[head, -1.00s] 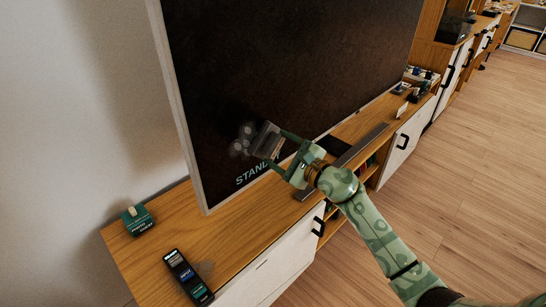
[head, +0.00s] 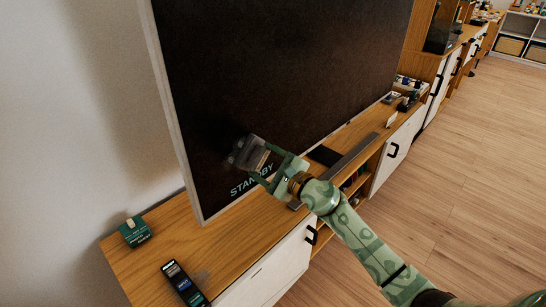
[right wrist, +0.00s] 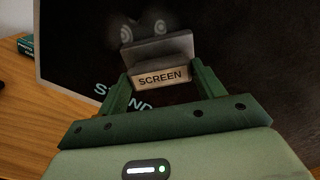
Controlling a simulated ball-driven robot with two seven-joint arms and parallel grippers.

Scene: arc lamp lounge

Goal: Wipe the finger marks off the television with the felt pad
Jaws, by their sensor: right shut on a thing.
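The television (head: 290,65) stands on the cabinet, its dark screen showing the word STANDBY at the lower left. Pale round finger marks (right wrist: 143,30) show on the screen just beyond the pad in the right wrist view. In the head view they are mostly hidden behind the pad. My right gripper (head: 264,160) is shut on the felt pad (head: 250,152), a grey block with a tan face reading SCREEN (right wrist: 163,77). The pad is close to the screen at the marks; I cannot tell whether it touches. My left gripper is out of view.
A dark green box (head: 134,231) and a black remote-like item (head: 185,283) lie on the cabinet top (head: 165,245) at the left. A long grey bar (head: 355,157) lies in front of the television. Small items (head: 408,92) stand at its right end. The floor is clear.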

